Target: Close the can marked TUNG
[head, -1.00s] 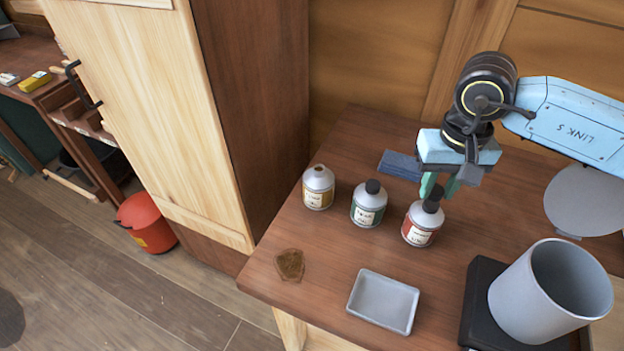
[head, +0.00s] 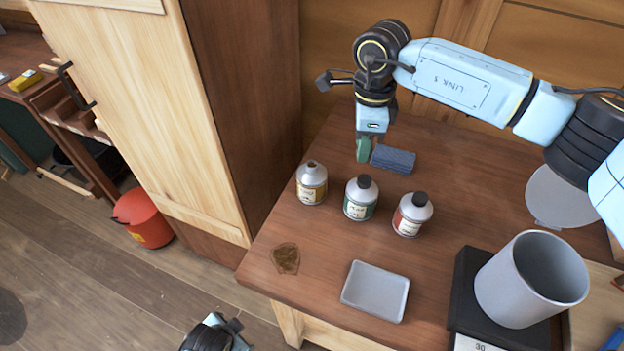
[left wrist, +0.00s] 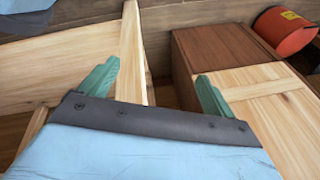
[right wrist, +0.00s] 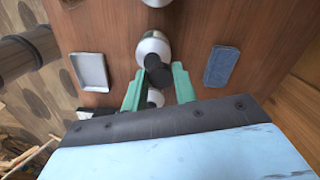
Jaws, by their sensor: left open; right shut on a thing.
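Three grey cans stand upright in a row on the brown table. The yellow-label can (head: 311,184) at the left has a bare, uncapped neck. The green-label can (head: 361,199) and the red-label can (head: 412,215) wear black caps. The label lettering is too small to read surely. My right gripper (head: 362,158) is raised behind the green-label can in the head view. In the right wrist view it is shut on a black cap (right wrist: 158,76), which the front finger hides in the head view. My left gripper (left wrist: 157,71) is open and empty, low beside the table.
A blue cloth (head: 393,158) lies behind the cans. A grey tray (head: 375,291) and a brown stain (head: 286,259) are in front. A large grey pot (head: 532,280) stands on a black scale at the right. A tall cabinet (head: 240,110) borders the table's left side.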

